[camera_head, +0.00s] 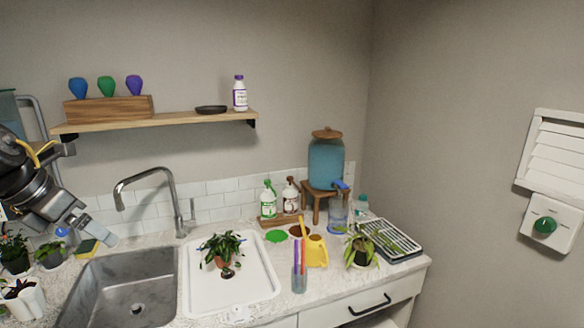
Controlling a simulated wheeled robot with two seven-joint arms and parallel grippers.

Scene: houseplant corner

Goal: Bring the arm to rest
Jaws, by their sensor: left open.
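My left arm comes in from the left edge. Its gripper (92,229) is open and empty, and points down to the right above the back left rim of the sink (110,280). My right gripper does not show.
A faucet (150,173) stands right of my gripper, and a wooden shelf (180,121) hangs above. Potted plants (20,300) crowd the left counter. A white tray (258,283) with a plant stands right of the sink. A blue dispenser (326,163) stands farther right.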

